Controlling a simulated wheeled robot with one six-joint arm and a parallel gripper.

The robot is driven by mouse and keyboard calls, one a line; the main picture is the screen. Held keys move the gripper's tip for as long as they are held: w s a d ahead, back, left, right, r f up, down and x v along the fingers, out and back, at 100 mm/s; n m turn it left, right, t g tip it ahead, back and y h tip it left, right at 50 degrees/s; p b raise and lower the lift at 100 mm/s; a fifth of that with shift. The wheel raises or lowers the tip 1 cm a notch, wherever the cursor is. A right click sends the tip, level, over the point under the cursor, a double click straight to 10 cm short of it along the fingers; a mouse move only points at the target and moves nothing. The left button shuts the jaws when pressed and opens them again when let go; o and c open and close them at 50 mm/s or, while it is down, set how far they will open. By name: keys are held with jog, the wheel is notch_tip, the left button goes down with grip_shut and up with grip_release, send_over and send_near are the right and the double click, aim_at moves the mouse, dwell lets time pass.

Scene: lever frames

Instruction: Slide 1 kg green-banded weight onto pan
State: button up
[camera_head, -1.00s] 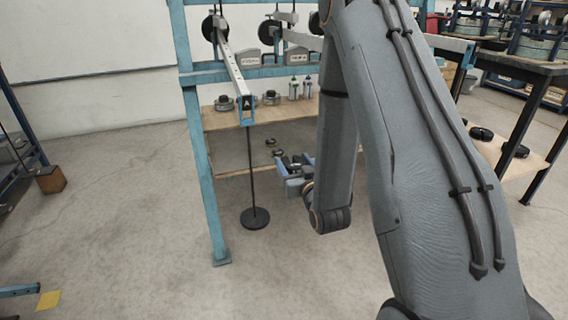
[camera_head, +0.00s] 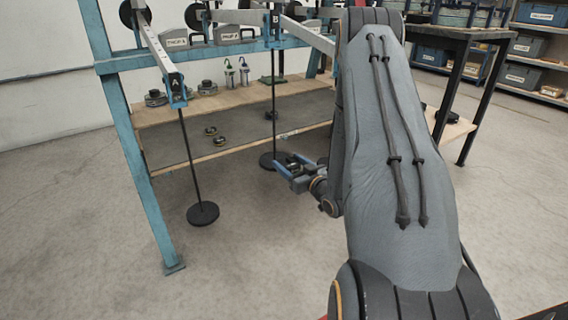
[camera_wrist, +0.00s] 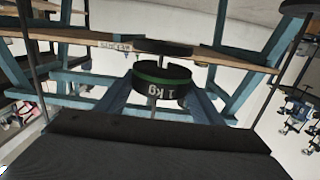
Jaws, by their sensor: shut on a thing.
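A dark weight with a green band and "1 kg" on its side (camera_wrist: 162,86) sits between the blue fingers of my gripper (camera_wrist: 158,102) in the wrist view. My gripper is shut on it. In the head view my gripper (camera_head: 290,168) is low in front of the bench, with a small dark shape between its fingers. A round black pan (camera_head: 203,213) hangs on a rod from the lever at the left, apart from my gripper. A second black pan (camera_head: 272,160) hangs from the lever marked B, just behind my gripper in the picture.
The blue frame (camera_head: 128,150) stands at the left with its foot on the floor. The wooden bench (camera_head: 235,98) carries weights and bottles. Small weights (camera_head: 217,136) lie on the lower shelf. A black table (camera_head: 450,100) stands right. The floor in front is clear.

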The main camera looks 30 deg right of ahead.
aim_at(275, 153)
jog(key=shift+w+r, duration=0.1)
jog(key=shift+w, duration=0.1)
jog(key=shift+w+b, duration=1)
jog(key=shift+w, duration=0.9)
jog(key=shift+w+a+b, duration=0.15)
jog(key=shift+w+b, duration=0.2)
jog(key=shift+w, duration=2.45)
jog(key=shift+f, duration=0.35)
dwell(0.8)
jog(key=o, duration=1.7)
jog(key=shift+s+f, duration=0.1)
jog(key=shift+f, duration=0.1)
